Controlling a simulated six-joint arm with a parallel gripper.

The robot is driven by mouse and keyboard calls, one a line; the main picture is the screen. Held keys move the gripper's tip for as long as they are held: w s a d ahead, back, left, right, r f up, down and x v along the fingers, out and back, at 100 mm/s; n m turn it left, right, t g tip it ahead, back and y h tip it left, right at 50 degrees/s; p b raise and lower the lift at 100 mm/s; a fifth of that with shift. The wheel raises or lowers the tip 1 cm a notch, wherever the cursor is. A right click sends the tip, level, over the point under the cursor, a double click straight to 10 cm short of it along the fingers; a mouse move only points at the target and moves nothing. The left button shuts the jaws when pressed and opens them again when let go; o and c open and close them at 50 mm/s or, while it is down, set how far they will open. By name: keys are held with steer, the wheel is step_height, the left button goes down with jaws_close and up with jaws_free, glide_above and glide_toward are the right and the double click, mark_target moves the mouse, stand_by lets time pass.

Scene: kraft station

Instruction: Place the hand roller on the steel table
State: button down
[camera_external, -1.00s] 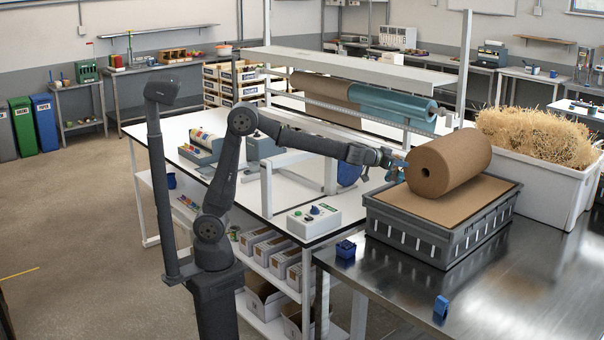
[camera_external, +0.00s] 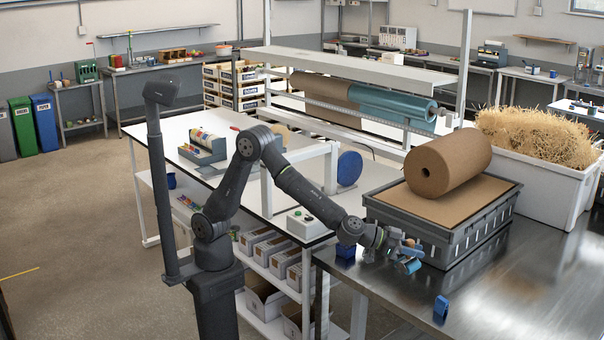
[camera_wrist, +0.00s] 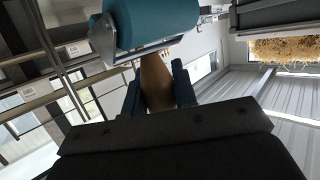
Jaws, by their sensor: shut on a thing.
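The hand roller has a teal cylinder (camera_wrist: 155,20) in a metal frame and a brown handle (camera_wrist: 154,82). My gripper (camera_wrist: 157,88) is shut on the handle, with a finger on each side of it. In the external view my gripper (camera_external: 392,248) is low over the near left part of the steel table (camera_external: 510,300), just in front of the grey crate. The teal roller (camera_external: 411,266) shows there beside the fingers, close above the tabletop. I cannot tell whether it touches the table.
The grey crate (camera_external: 440,248) carries a large brown paper roll (camera_external: 448,165). A small blue item (camera_external: 440,308) stands near the table's front edge, and another blue item (camera_external: 346,249) is at the left edge. A straw-filled white bin (camera_external: 540,185) stands behind.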

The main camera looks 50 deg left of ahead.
steer(key=shift+s+d, duration=0.15)
steer(key=shift+s, duration=0.05)
steer(key=shift+w+a+f, duration=0.1)
steer(key=shift+w+f, duration=2.7)
steer(key=shift+w, duration=0.15)
steer(key=shift+w+a+f, duration=0.1)
steer(key=shift+w+f, duration=2.65)
steer(key=shift+w, duration=0.15)
steer(key=shift+f, duration=0.1)
steer(key=shift+f, duration=0.1)
steer(key=c, duration=1.2)
jaws_free()
steer(key=shift+o, duration=0.2)
